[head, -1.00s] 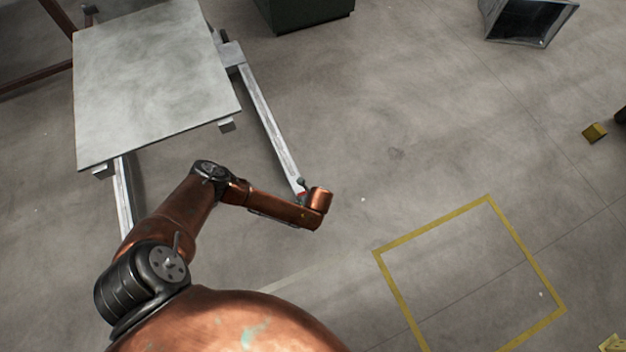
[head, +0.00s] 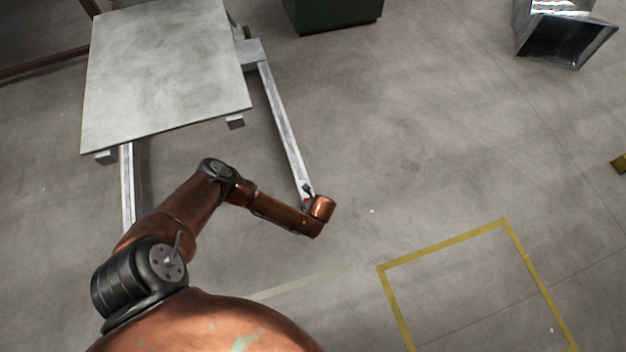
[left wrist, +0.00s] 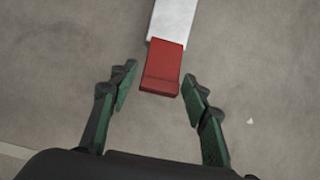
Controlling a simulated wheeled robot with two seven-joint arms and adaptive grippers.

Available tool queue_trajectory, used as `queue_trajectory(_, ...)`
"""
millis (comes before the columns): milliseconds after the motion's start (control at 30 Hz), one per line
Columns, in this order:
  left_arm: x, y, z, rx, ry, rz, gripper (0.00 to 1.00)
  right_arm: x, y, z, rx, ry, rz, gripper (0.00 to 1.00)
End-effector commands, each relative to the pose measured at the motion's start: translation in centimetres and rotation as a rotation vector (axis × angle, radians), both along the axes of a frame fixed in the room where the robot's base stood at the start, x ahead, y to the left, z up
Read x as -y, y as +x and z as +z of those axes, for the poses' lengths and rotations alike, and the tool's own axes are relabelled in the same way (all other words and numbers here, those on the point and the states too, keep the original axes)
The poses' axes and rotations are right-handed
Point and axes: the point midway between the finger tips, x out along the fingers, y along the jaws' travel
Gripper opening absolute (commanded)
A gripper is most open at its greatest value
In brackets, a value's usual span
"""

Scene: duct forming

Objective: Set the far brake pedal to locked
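A red brake pedal (left wrist: 162,70) sits at the end of a pale metal leg (left wrist: 174,20) in the left wrist view. My left gripper (left wrist: 159,88) is open, with one green-padded finger on each side of the pedal's near end and clear gaps to both. I cannot tell its height above the pedal. In the head view my left wrist covers most of the pedal, and a small red bit (head: 307,201) shows beside it at the end of the right-hand leg (head: 285,130). Whether the pedal is locked cannot be told. My right gripper is not in view.
A grey plate-topped lift table (head: 165,75) stands at upper left on two long legs. A dark green box (head: 335,12) is at the top, and a sheet-metal duct (head: 565,40) lies at upper right. A yellow floor marking (head: 445,245) bounds clear floor at lower right.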

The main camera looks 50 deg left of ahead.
Motion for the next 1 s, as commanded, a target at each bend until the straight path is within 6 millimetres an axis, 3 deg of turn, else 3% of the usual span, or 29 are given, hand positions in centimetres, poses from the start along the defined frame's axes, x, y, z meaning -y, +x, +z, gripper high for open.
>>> queue_trajectory(600,0.02,-0.09,-0.05,-0.001,-0.001,0.000,0.00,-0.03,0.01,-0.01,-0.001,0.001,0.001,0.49)
queue_trajectory(1000,-0.76,-0.77,-0.11,0.005,0.022,0.015,0.00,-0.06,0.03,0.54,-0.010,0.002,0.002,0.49)
